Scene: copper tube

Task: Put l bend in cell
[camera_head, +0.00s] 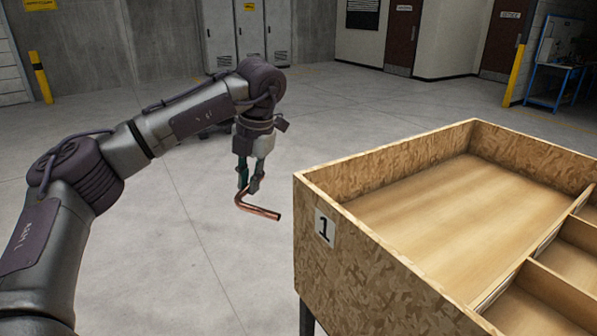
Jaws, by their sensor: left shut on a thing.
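The L bend (259,210) is a short copper tube with one bent end. My left gripper (249,190) points down and is shut on the L bend near its bend. It holds the tube in the air, to the left of the wooden box (352,243) and apart from it. The straight end of the tube points right, toward the box. The box is of chipboard, with a label "1" on its near left corner. Its large cell (430,215) is empty. My right gripper does not show.
Thin dividers (530,257) split off smaller cells at the box's right side. The box walls stand up around the large cell. Open concrete floor lies left of the box. Lockers (233,35), doors and a blue workbench (553,80) are far back.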

